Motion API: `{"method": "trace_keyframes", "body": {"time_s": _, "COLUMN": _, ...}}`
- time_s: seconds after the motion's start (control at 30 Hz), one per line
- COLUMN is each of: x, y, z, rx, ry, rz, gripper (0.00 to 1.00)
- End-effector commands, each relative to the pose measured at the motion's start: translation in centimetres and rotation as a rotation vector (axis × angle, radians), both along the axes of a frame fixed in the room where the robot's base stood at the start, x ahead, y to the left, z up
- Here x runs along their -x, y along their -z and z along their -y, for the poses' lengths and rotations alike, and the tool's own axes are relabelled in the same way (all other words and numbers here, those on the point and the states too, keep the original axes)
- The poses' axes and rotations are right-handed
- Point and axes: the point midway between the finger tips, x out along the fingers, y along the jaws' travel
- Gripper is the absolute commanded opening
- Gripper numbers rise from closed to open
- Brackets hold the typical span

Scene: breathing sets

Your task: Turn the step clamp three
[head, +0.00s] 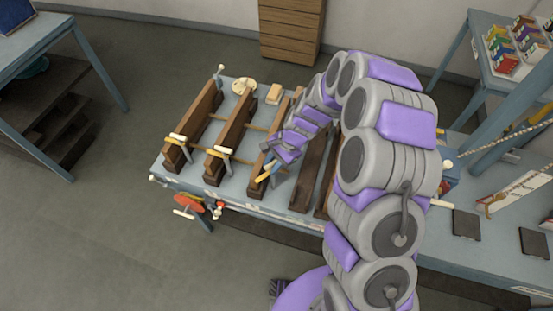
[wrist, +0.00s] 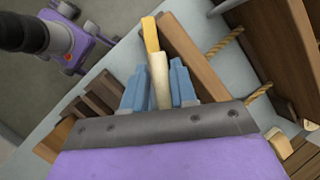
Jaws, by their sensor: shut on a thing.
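Wooden steps stand in a row on the workbench (head: 190,178). The left clamp (head: 179,139) and the second clamp (head: 221,151) have brass-coloured bodies and pale handles, and lie across the front ends of two dark wooden steps. My gripper (head: 268,169) is at the front end of the third step along. In the wrist view, my gripper (wrist: 158,78) has its blue fingers on either side of a cream clamp handle (wrist: 159,72), shut on it. A yellow part (wrist: 150,33) of the clamp shows beyond the handle. The fingers and arm hide part of this clamp.
More dark boards (head: 308,165) lie to the right, partly behind my arm. A red-and-white tool (head: 188,204) hangs at the bench's front edge. Another table (head: 510,75) with coloured items is at the right. The floor at the front left is clear.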

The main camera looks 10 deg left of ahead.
Motion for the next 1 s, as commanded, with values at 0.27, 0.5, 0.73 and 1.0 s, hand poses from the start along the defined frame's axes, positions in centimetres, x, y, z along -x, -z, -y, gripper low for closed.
{"method": "trace_keyframes", "body": {"time_s": 0.27, "x": -0.01, "y": -0.20, "z": -0.06, "rx": -0.001, "ry": 0.161, "rz": 0.003, "gripper": 0.00}}
{"method": "trace_keyframes", "body": {"time_s": 0.5, "x": -0.03, "y": -0.13, "z": -0.09, "rx": -0.001, "ry": 0.228, "rz": 0.002, "gripper": 0.00}}
{"method": "trace_keyframes", "body": {"time_s": 0.73, "x": -0.08, "y": -0.08, "z": -0.10, "rx": -0.002, "ry": 0.243, "rz": 0.004, "gripper": 0.00}}
{"method": "trace_keyframes", "body": {"time_s": 1.0, "x": -0.09, "y": -0.08, "z": -0.09, "rx": -0.001, "ry": 0.241, "rz": 0.004, "gripper": 0.29}}
